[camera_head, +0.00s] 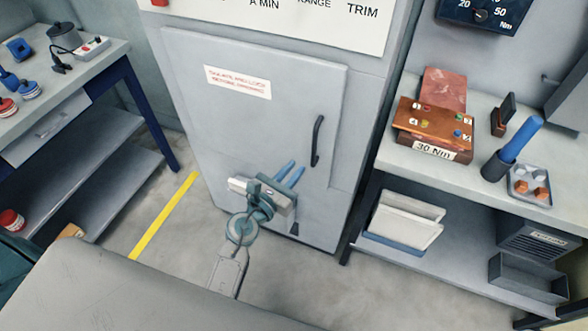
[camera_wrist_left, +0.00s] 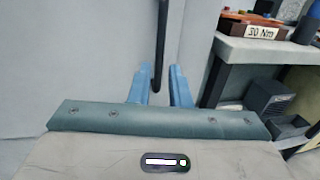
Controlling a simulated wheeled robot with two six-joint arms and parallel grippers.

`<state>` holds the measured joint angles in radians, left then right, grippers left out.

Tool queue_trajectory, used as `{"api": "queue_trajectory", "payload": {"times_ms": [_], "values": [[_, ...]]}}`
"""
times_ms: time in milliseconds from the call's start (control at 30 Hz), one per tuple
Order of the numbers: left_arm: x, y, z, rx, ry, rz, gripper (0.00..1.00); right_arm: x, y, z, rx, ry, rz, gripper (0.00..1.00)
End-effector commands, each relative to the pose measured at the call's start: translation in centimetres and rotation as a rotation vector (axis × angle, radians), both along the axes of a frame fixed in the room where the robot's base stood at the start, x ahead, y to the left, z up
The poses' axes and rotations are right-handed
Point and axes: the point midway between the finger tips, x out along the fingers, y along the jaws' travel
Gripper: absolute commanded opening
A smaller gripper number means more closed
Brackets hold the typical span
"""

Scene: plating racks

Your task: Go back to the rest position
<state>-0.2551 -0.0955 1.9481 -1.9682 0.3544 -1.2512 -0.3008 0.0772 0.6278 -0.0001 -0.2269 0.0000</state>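My left gripper (camera_head: 294,171) is in front of the grey cabinet, its two blue fingers pointing up toward the door (camera_head: 250,130). In the left wrist view the fingers (camera_wrist_left: 160,85) stand apart with a gap between them. The black door handle (camera_head: 317,140) is up and to the right of the fingertips in the head view. In the left wrist view the handle's lower end (camera_wrist_left: 160,60) lines up with the gap; I see no grip on it. The door appears closed. My right gripper is not in view.
A right-hand bench (camera_head: 480,184) carries a copper block marked 30 Nm (camera_head: 432,128), a blue-handled tool (camera_head: 520,138) and a small tray (camera_head: 530,197). A left-hand bench (camera_head: 96,72) has several small items. A yellow line (camera_head: 165,215) crosses the open floor.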

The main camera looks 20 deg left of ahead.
Motion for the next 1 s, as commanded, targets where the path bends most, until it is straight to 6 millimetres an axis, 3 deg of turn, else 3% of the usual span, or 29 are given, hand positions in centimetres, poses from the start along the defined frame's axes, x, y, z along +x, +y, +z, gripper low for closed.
{"api": "queue_trajectory", "payload": {"times_ms": [300,367,433,567,733,867,1000], "values": [[0.0,0.0,-0.3,-0.014,0.008,0.001,0.17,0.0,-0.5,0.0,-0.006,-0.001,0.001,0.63],[0.1,0.1,-1.3,-0.057,0.031,0.003,0.17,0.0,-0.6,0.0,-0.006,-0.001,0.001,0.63],[0.0,0.3,-3.6,-0.163,0.088,0.012,0.17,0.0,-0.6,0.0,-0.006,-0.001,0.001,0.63],[-0.7,1.4,-11.1,-0.509,0.272,0.082,0.17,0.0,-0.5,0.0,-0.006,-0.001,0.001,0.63],[-4.1,4.3,-23.4,-1.040,0.541,0.308,0.17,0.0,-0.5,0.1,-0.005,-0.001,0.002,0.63],[-8.6,6.7,-32.0,-1.391,0.686,0.552,0.17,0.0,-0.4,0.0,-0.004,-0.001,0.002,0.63],[-15.2,9.4,-40.2,-1.721,0.773,0.870,0.17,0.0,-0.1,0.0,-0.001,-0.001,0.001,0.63]]}}
